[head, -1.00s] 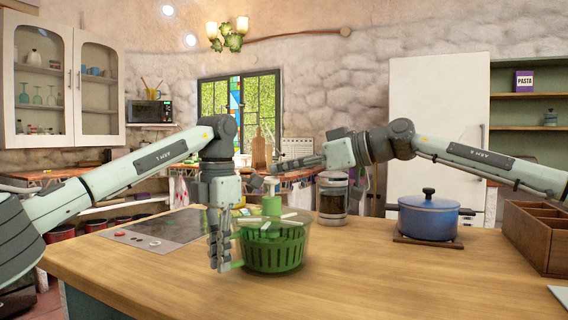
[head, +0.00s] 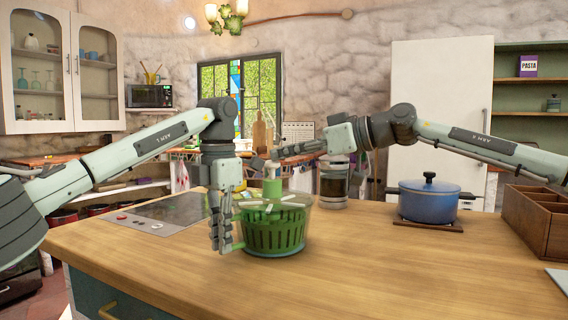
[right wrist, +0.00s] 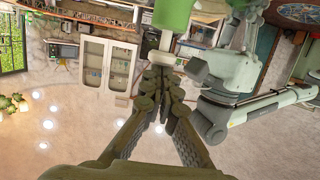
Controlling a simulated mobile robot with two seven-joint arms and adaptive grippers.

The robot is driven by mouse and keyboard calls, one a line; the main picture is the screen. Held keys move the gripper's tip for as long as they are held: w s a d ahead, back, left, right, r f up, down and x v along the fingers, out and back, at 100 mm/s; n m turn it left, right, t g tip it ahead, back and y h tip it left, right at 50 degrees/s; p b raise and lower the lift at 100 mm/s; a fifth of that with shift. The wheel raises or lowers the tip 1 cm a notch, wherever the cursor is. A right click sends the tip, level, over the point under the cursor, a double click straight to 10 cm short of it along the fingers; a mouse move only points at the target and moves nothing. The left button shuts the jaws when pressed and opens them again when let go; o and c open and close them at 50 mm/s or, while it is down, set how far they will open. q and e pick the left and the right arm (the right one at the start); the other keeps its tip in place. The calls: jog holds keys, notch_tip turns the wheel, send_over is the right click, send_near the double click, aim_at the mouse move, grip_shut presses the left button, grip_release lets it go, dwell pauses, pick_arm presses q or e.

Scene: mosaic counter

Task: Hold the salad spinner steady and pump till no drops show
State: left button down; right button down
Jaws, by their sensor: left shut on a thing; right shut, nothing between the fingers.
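Drops are too small to make out.
A blue lidded pot (head: 428,203) sits on a board to the right, with a wooden divided box (head: 540,225) beyond it. A cooktop (head: 160,213) lies left. The counter in front is clear.

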jog(key=r+v, duration=0.1)
jog(key=v, duration=0.9)
jog(key=shift+r, duration=0.25)
notch_tip(320, 180, up, 3)
jog(key=shift+a+f, duration=0.1)
jog(key=shift+w+a, duration=0.1)
jog(key=shift+w+a+f, duration=0.8)
jog(key=shift+a+f, duration=0.25)
jog(key=shift+a, duration=0.3)
jog(key=shift+w+a+f, duration=0.8)
jog(key=shift+a+f, duration=0.3)
jog(key=shift+a, duration=0.25)
jog(key=shift+w+a+f, duration=0.75)
jog(key=shift+a+f, duration=0.3)
jog(key=shift+a, duration=0.35)
